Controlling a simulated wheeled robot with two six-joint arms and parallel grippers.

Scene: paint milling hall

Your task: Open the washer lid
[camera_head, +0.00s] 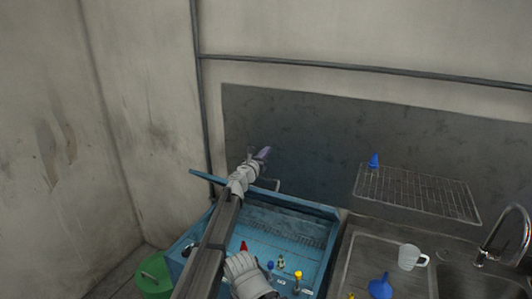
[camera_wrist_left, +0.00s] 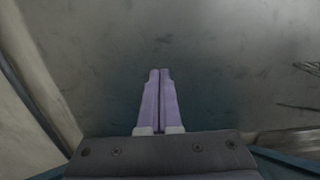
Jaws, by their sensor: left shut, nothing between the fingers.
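The blue washer (camera_head: 330,236) stands at the lower middle of the head view, its basin uncovered. Its blue lid (camera_head: 205,177) shows nearly edge-on as a narrow strip along the back, raised off the basin. A grey bar handle (camera_head: 272,182) shows at the lid, right of my left wrist. My left gripper (camera_head: 265,153) is shut and empty, above and behind the lid's edge, in front of the grey wall panel. The left wrist view shows its purple fingers (camera_wrist_left: 160,72) pressed together. My left arm hides part of the washer and lid.
A wire shelf (camera_head: 420,190) with a blue funnel (camera_head: 374,160), a sink with tap (camera_head: 520,225) and a mug (camera_head: 410,257) are right. A green bin (camera_head: 152,275) stands left.

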